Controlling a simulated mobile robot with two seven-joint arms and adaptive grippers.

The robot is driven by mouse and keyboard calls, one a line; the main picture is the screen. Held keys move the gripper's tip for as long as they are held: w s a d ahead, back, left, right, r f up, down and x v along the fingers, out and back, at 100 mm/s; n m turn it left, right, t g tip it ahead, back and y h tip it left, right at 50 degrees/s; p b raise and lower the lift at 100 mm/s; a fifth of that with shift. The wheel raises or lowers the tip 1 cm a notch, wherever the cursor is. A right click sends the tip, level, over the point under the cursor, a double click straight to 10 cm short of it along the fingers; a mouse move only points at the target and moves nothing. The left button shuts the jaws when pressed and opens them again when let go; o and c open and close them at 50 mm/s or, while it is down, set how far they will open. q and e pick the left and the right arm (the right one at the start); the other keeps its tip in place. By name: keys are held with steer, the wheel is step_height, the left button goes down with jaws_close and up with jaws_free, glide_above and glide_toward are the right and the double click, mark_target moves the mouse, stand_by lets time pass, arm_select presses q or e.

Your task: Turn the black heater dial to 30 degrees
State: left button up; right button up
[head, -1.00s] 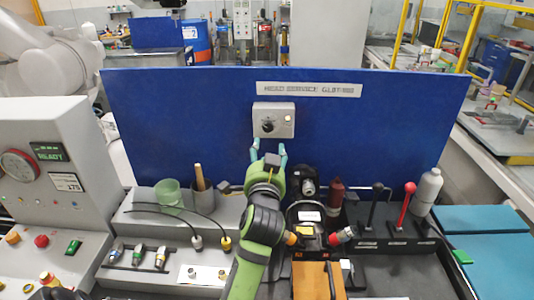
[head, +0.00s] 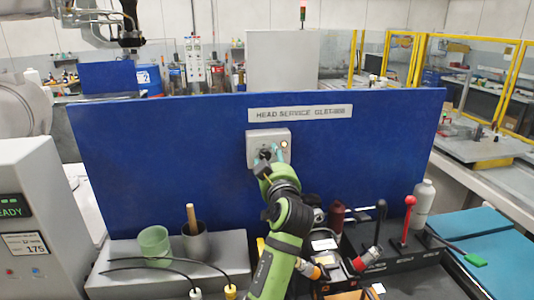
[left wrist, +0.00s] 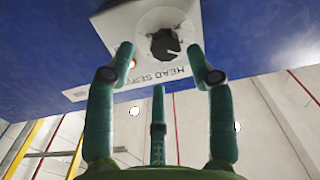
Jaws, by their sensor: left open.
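The black heater dial (head: 264,154) sits on a light grey control box (head: 282,135) fixed to the blue panel. My left gripper partly covers the dial in the head view. In the left wrist view the dial (left wrist: 165,44) shows on its pale round base, just beyond the fingertips. My left gripper (head: 269,153) is open, with its teal fingers pointing at the box. In the left wrist view its fingers (left wrist: 160,57) are spread on both sides of the dial, with a third finger below. Whether any finger touches the dial I cannot tell. My right gripper is out of view.
The blue panel (head: 150,150) stands upright behind the bench. A green cup (head: 154,246) and a dark cup (head: 195,243) stand below left. A red-knobbed lever (head: 407,220) and a white bottle (head: 423,203) stand at the right. The space before the panel's left half is clear.

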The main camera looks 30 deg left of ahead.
mark_target(264, 155)
arm_select(q)
steer(key=shift+w+a+p, duration=0.35)
steer(key=shift+w+a, duration=0.4)
steer(key=shift+a, duration=0.35)
steer(key=shift+w+a, duration=0.2)
steer(key=shift+a, duration=0.1)
steer(key=shift+d, duration=0.1)
steer(key=c, duration=1)
jaws_close()
steer(key=shift+f+n+b, duration=0.15)
steer(key=shift+n+b, duration=0.15)
steer(key=shift+b, duration=0.7)
steer(key=shift+r, duration=0.35)
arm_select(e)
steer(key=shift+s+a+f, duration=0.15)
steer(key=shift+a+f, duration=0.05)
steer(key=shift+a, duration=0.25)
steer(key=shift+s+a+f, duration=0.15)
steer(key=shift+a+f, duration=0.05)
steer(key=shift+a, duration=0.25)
